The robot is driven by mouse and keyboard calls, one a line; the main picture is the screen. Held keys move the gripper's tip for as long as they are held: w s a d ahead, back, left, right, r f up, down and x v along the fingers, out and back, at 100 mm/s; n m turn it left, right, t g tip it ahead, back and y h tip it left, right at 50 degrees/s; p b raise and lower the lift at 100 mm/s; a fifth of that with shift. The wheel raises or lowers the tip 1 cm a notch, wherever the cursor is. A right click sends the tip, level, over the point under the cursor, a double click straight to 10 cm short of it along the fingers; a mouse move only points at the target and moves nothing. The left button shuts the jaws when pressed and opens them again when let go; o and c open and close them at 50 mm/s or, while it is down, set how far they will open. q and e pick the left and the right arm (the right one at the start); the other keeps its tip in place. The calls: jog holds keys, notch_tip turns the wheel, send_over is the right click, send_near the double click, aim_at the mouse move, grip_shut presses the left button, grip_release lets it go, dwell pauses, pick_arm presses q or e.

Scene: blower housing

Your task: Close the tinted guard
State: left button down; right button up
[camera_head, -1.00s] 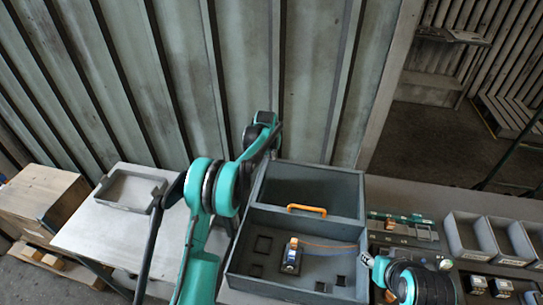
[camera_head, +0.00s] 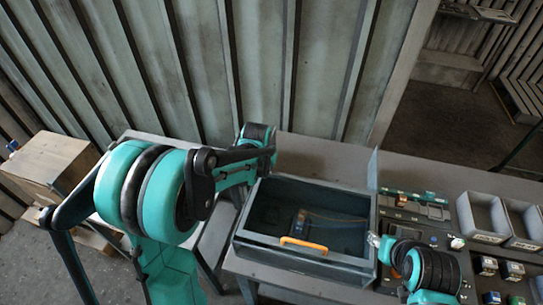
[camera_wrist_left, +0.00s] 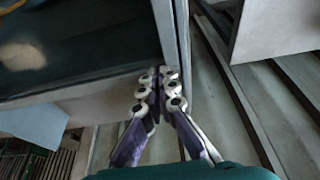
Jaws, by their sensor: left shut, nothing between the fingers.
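The tinted guard (camera_head: 335,213) lies down over the grey housing (camera_head: 300,262), with its orange handle (camera_head: 303,244) along the front edge. A part inside the housing shows dimly through the dark panel. I cannot tell whether the guard sits fully flush. In the left wrist view, my left gripper (camera_wrist_left: 161,90) is shut and empty, beside a grey edge of the guard or housing; contact is unclear. In the head view, my left arm reaches behind the housing's back left corner and its fingers are hidden. My right gripper (camera_head: 374,240) is beside the housing's right side, its fingers too small to read.
Grey bins (camera_head: 486,215) and small coloured modules (camera_head: 489,266) stand on the bench at the right. A control panel (camera_head: 415,205) lies right of the housing. A wooden crate (camera_head: 45,165) stands at the far left. A ribbed wall rises behind the bench.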

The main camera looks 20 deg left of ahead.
pick_arm(q)
jog(key=shift+s, duration=1.2)
jog(key=shift+f, duration=0.1)
jog(key=shift+s, duration=0.1)
jog(key=shift+r, duration=0.35)
jog(key=v, duration=1.1)
jog(key=shift+r, duration=0.2)
jog(key=shift+f, duration=0.1)
